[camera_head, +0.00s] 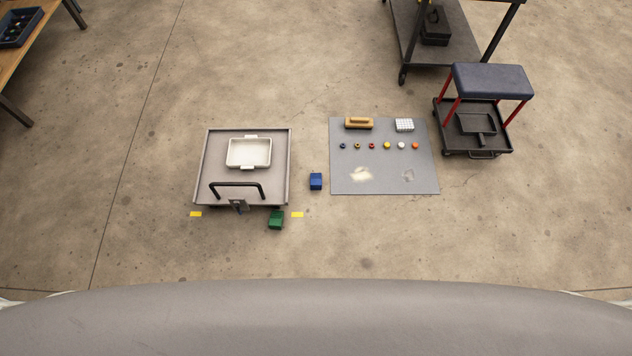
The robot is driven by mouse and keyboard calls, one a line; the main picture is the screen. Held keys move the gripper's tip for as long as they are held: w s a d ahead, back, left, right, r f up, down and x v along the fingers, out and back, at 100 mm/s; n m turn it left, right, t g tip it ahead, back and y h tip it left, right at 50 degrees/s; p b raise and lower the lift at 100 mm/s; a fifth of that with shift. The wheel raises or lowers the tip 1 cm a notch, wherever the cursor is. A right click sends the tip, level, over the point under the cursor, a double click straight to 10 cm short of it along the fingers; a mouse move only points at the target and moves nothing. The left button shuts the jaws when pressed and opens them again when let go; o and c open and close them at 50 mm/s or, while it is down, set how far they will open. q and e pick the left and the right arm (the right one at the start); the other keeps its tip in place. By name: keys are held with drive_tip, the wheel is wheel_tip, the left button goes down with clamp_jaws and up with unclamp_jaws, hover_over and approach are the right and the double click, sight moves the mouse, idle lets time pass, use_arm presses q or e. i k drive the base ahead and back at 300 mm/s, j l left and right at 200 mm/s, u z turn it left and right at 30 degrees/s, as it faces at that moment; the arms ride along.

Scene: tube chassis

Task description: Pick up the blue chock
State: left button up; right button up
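The blue chock (316,181) is a small blue block on the concrete floor. It sits between the grey platform cart on its left and the grey mat on its right, apart from both. A similar green block (276,219) is on the floor at the cart's front edge, lower left of the blue one. Neither of my grippers shows in the head view.
The cart (200,165) has a black handle and holds a white tray (249,139). The mat (345,186) bears several small coloured pieces. A blue-topped stool (492,80) and a dark wheeled cart (462,48) stand upper right. Floor below the chock is clear.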

sight(316, 179)
drive_tip(key=i+l+u, duration=0.1)
drive_tip(key=u, duration=0.3)
drive_tip(key=l+u, duration=0.35)
drive_tip(key=i+l+u, duration=0.1)
drive_tip(key=u, duration=0.3)
drive_tip(key=l+u, duration=0.35)
